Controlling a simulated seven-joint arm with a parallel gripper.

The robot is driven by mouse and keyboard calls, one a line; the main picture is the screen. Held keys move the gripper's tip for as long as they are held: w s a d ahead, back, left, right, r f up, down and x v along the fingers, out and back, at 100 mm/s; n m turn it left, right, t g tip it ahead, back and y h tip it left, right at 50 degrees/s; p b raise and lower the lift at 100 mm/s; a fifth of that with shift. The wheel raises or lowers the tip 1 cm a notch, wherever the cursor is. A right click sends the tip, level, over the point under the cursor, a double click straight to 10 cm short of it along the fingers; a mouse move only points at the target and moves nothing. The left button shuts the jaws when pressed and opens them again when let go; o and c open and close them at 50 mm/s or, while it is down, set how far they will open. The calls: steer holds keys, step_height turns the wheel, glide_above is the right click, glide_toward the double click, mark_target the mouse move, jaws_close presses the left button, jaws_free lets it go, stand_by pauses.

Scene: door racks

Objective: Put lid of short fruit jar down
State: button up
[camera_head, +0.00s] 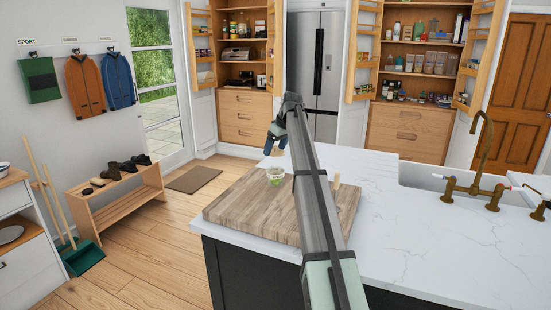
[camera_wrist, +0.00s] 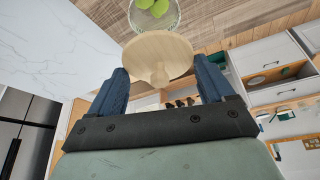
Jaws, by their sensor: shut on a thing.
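The lid (camera_wrist: 157,48) is a round pale wooden disc with a knob, seen in the wrist view between the two blue fingers of my gripper (camera_wrist: 163,75). My gripper is shut on it. The short fruit jar (camera_wrist: 155,15) is clear glass with green fruit inside, just beyond the lid in the wrist view. The lid cannot be made out in the head view.
The board lies on the white marble counter (camera_head: 430,230). A small pale wooden item (camera_head: 336,181) shows beside my arm, partly hidden. The sink (camera_head: 430,178) and brass tap (camera_head: 478,165) are at the right. The counter between board and sink is clear.

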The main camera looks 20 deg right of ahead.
steer(key=shift+r, duration=0.7)
steer(key=shift+s+a+r, duration=0.1)
steer(key=shift+a+r, duration=0.1)
glide_above(250, 196)
steer(key=s, duration=0.2)
step_height(250, 196, down, 5)
steer(key=shift+n, duration=0.4)
steer(key=shift+w+d+f, duration=0.15)
steer(key=shift+f, duration=2.45)
steer(key=shift+w+d+f, duration=0.1)
steer(key=shift+f, duration=2.45)
steer(key=shift+f, duration=0.15)
steer(key=o, duration=0.9)
